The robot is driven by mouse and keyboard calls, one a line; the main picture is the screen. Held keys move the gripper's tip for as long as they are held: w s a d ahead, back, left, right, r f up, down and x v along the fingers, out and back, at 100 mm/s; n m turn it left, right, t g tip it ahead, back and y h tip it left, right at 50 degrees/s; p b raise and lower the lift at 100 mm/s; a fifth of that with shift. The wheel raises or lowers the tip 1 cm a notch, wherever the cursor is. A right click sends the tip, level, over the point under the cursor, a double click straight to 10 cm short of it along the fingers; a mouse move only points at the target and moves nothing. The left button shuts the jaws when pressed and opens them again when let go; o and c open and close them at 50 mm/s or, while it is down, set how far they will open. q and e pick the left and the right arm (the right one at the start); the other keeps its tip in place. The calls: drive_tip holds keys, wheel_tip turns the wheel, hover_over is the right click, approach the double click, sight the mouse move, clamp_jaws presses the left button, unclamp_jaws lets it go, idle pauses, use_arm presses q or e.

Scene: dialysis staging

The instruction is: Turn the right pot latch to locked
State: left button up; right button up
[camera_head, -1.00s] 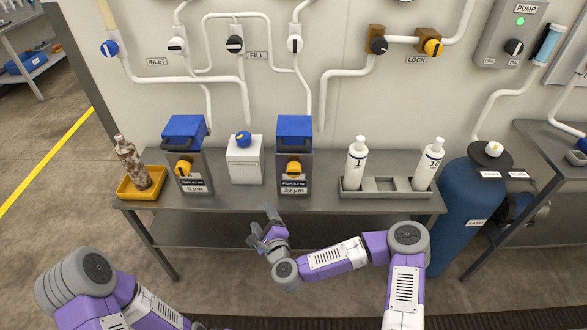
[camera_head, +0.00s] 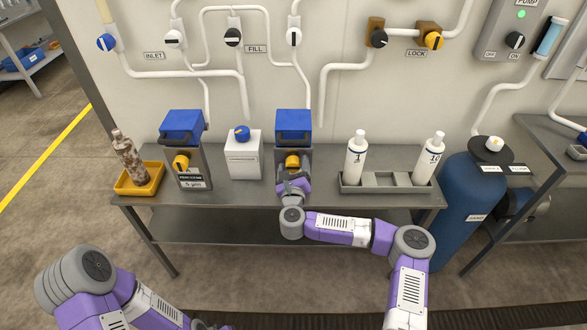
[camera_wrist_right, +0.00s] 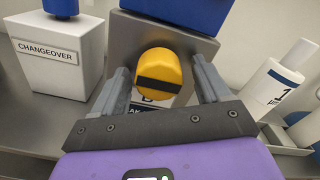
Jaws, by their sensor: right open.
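The right pot (camera_head: 293,128) is a blue-lidded housing on a grey stand in the middle of the bench. Its yellow latch (camera_head: 292,161) faces me, and it shows large in the right wrist view (camera_wrist_right: 160,72) with a dark bar lying nearly level across it. My right gripper (camera_head: 295,180) is open just in front of the latch. In the right wrist view its two fingers (camera_wrist_right: 162,88) stand one on each side of the latch, with gaps visible. The label below the latch is mostly hidden. My left gripper is out of view; only part of my left arm shows.
A white box (camera_head: 243,157) with a blue knob stands left of the right pot, and the left pot (camera_head: 182,129) stands beyond it. White bottles (camera_head: 354,160) stand in a grey tray (camera_head: 377,189) to the right. A brown-stained bottle (camera_head: 128,156) leans in a yellow tray (camera_head: 139,190).

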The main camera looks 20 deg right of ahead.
drive_tip(key=shift+c, duration=0.4)
drive_tip(key=c, duration=0.9)
